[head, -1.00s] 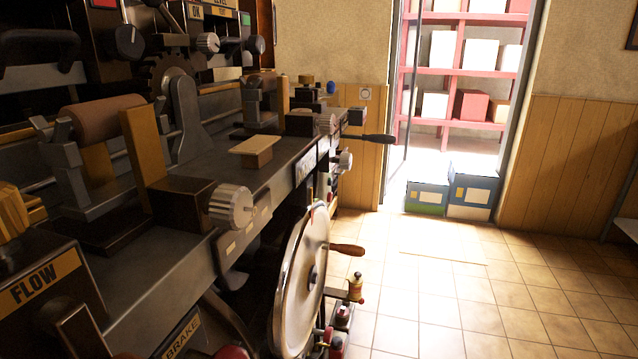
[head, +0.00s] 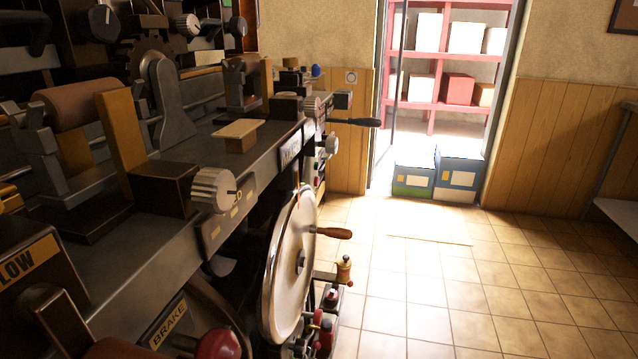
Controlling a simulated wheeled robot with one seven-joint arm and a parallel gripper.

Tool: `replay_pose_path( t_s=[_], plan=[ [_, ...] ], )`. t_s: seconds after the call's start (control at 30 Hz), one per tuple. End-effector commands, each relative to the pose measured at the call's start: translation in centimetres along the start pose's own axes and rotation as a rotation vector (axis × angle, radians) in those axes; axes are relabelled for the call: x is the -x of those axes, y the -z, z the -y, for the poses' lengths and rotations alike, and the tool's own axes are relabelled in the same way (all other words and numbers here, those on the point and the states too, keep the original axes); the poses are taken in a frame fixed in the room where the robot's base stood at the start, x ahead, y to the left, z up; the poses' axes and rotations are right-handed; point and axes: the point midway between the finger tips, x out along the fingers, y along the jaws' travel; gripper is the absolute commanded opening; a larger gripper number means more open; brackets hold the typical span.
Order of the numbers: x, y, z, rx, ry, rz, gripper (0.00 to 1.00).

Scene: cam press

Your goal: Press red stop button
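No button labelled stop can be made out. A round red knob (head: 217,344) shows at the bottom edge beside the BRAKE plate (head: 168,322); I cannot tell whether it is a button. Small red parts (head: 325,330) sit low to the right of the large handwheel (head: 288,260), too small to identify. My gripper is not in view.
The dark press bench (head: 130,245) fills the left side, with a silver knob (head: 213,190) and a black lever handle (head: 362,122) sticking out. Blue and white boxes (head: 458,172) stand by the open doorway. The tiled floor (head: 450,290) at right is clear.

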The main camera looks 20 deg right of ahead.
Motion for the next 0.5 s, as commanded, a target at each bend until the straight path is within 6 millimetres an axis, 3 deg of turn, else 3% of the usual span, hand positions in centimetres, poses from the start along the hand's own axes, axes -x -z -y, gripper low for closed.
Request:
replay_pose_path(
  t_s=[0.3,0.5],
  plan=[
    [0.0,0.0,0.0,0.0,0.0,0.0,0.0],
    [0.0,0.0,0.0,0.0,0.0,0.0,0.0]
  ],
)
